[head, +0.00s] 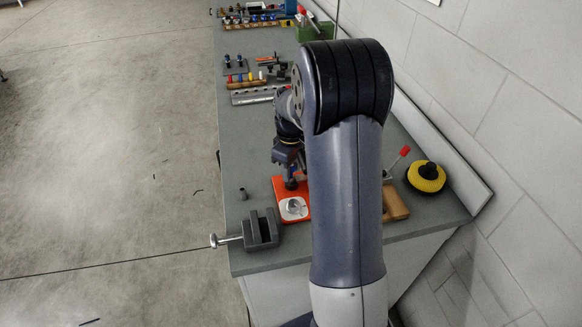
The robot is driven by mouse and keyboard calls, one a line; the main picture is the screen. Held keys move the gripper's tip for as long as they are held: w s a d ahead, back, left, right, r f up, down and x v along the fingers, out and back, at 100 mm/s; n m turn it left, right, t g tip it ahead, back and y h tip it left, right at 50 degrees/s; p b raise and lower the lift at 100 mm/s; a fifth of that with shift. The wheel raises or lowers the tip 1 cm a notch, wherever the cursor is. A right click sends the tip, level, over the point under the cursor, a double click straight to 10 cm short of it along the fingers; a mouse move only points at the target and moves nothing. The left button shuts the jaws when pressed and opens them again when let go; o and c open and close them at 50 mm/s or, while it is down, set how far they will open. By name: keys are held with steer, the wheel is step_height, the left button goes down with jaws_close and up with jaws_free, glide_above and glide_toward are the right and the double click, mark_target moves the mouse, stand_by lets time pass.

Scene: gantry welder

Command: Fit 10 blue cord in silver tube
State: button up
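My gripper (290,172) points down over an orange plate (278,191) near the front of the bench. A dark piece shows just below the gripper; I cannot tell whether it is a fingertip or something held. The view is too small to tell if the gripper is open or shut. No blue cord can be made out for sure. My arm hides much of the bench's middle and right.
A dark grey vise (262,230) sits at the bench's front left edge. A round silver piece (294,208) lies on the orange plate. A yellow and black disc (426,177) lies at the right by the wall. Racks with coloured pieces (246,79) stand farther back.

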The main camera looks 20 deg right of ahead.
steer(key=shift+o, duration=1.2)
steer(key=shift+r, duration=0.15)
step_height(320, 180, up, 11)
steer(key=shift+f, duration=0.2)
steer(key=shift+f, duration=0.1)
step_height(320, 180, down, 10)
steer(key=shift+r, duration=0.1)
